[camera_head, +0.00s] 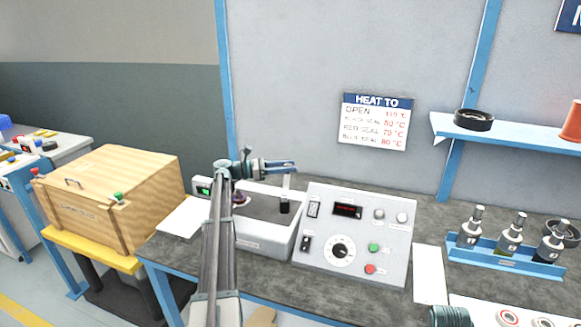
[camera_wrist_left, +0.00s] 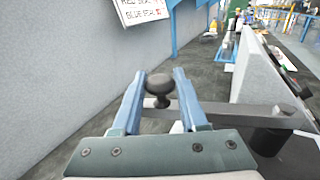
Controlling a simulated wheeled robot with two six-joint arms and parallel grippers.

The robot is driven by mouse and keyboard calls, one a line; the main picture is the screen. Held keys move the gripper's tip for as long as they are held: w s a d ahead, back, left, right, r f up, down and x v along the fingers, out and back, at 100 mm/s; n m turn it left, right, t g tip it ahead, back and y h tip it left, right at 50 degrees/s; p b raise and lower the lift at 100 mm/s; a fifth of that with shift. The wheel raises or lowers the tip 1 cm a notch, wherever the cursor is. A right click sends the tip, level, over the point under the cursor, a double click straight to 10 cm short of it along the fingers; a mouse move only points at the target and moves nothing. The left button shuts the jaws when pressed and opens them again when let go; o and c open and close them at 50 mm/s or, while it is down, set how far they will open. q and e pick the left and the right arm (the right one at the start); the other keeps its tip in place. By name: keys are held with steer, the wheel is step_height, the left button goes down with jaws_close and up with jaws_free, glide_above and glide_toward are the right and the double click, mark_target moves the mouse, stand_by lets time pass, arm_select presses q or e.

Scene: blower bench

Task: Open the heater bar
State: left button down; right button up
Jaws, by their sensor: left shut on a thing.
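The heater bar (camera_wrist_left: 240,116) is a grey bar in the left wrist view. It runs from a dark round knob (camera_wrist_left: 160,84) to the right, over a black cylindrical part (camera_wrist_left: 268,140). My left gripper (camera_wrist_left: 160,92) is shut on the knob, with one blue finger on each side of it. In the head view the left gripper (camera_head: 288,167) is above the back of the white heater unit (camera_head: 262,240), at the upper end of a pale bar (camera_head: 288,182). The gripper hides the knob there. My right gripper's jaws do not show.
A white control box (camera_head: 352,235) with dial, buttons and red display stands right of the heater unit. A blue rack (camera_head: 505,257) of bottles is farther right. A wooden crate (camera_head: 110,195) is at left. The wall sign (camera_head: 375,121) hangs behind.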

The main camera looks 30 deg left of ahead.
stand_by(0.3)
arm_select(q)
steer(key=shift+c, duration=2.2)
jaws_free()
steer(key=v, duration=1.3)
steer(key=shift+s+a, duration=0.2)
steer(key=shift+s, duration=0.05)
